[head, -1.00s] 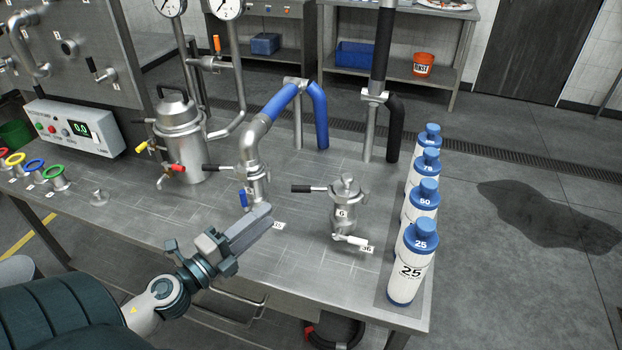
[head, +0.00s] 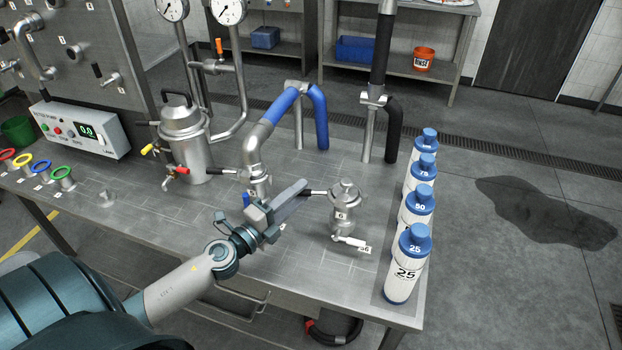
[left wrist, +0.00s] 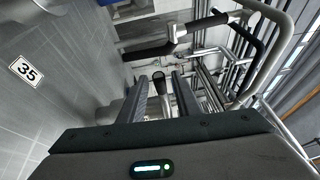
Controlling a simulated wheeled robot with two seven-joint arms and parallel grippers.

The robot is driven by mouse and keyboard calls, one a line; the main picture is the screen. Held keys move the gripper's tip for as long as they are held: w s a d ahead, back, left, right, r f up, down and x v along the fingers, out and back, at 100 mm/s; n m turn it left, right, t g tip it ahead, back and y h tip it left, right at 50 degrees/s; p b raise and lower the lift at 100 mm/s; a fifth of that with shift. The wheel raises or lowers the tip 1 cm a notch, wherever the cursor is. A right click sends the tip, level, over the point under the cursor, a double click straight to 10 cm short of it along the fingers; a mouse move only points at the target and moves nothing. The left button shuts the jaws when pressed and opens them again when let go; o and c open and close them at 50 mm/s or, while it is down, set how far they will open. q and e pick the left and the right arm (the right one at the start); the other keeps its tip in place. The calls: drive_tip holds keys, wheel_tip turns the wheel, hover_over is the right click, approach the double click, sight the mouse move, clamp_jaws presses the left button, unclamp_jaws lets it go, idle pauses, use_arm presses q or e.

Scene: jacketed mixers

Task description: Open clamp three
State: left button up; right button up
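My left gripper (head: 298,190) is over the table, its fingertips close to the black clamp handle (head: 316,192) on the small steel vessel (head: 345,212). In the left wrist view, the two fingers of my left gripper (left wrist: 164,92) are apart, and a black rounded handle (left wrist: 160,80) shows in the gap between them. I cannot tell whether the fingers touch it. I cannot read which clamp is number three. My right gripper is not in view.
Several white bottles with blue caps (head: 407,270) line the right table edge. A larger steel pot (head: 183,140) stands at the left. The front of the table is clear.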

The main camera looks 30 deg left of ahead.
use_arm(q)
drive_tip(key=shift+w+d+r+p, duration=0.15)
drive_tip(key=shift+w+p, duration=0.1)
drive_tip(key=shift+w, duration=0.65)
drive_tip(key=shift+w+d+f+p, duration=0.1)
drive_tip(key=shift+w+d+p, duration=0.1)
drive_tip(key=shift+w, duration=0.65)
drive_tip(key=shift+w+d+r+p, duration=0.1)
drive_tip(key=shift+w+p, duration=0.15)
drive_tip(key=shift+w, duration=0.65)
clamp_jaws()
